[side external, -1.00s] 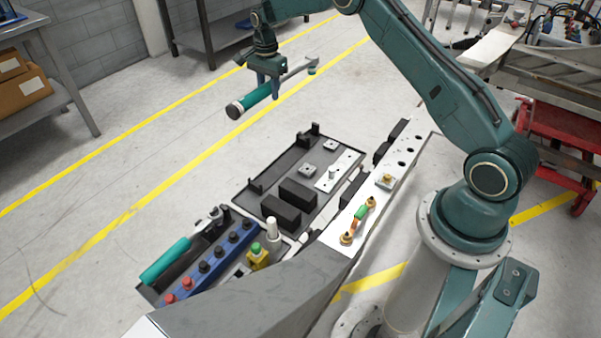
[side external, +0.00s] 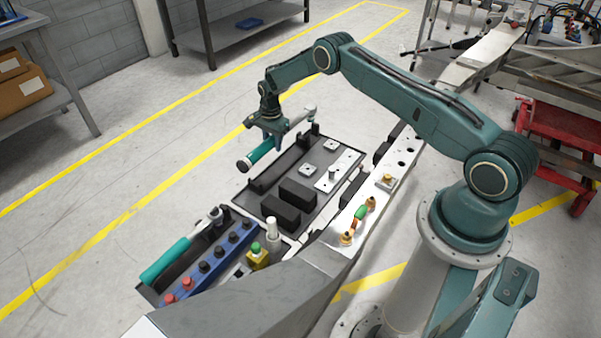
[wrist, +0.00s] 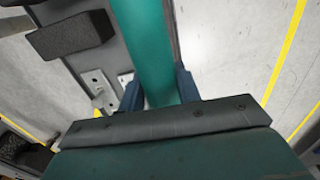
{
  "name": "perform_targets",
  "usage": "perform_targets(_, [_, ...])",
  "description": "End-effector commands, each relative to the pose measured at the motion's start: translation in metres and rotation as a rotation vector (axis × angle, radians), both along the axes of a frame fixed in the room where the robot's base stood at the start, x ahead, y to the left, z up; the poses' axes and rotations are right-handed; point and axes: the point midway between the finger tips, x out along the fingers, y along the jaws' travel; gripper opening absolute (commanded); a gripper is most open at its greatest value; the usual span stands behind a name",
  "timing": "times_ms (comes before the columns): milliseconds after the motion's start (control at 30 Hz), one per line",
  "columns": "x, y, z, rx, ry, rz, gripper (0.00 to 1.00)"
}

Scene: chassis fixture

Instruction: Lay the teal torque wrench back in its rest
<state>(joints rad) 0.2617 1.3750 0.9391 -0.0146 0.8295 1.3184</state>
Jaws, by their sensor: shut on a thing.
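My gripper (side external: 268,138) is shut on the teal torque wrench (side external: 260,152) by its teal handle. In the side view the wrench's black end points to the lower left and its metal head to the upper right. It appears above the far-left edge of the dark tray (side external: 262,205), near two upright black brackets (side external: 255,187); the exact height gap is hard to tell. In the wrist view the teal handle of the wrench (wrist: 146,45) runs between the two blue fingers of my gripper (wrist: 158,92); its head is out of that view.
Black blocks (side external: 281,207) and a pale plate with a peg (side external: 339,170) sit on the dark tray. A second teal-handled tool (side external: 166,261) lies in the front-left tray beside a blue strip of knobs (side external: 218,252). Open floor lies left of the trays.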

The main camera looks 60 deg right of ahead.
Motion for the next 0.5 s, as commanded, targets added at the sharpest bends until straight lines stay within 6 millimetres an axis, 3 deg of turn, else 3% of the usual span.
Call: perform_targets(500, [0.0019,-0.0005,-0.0047,-0.001,-0.005,0.0,0.0])
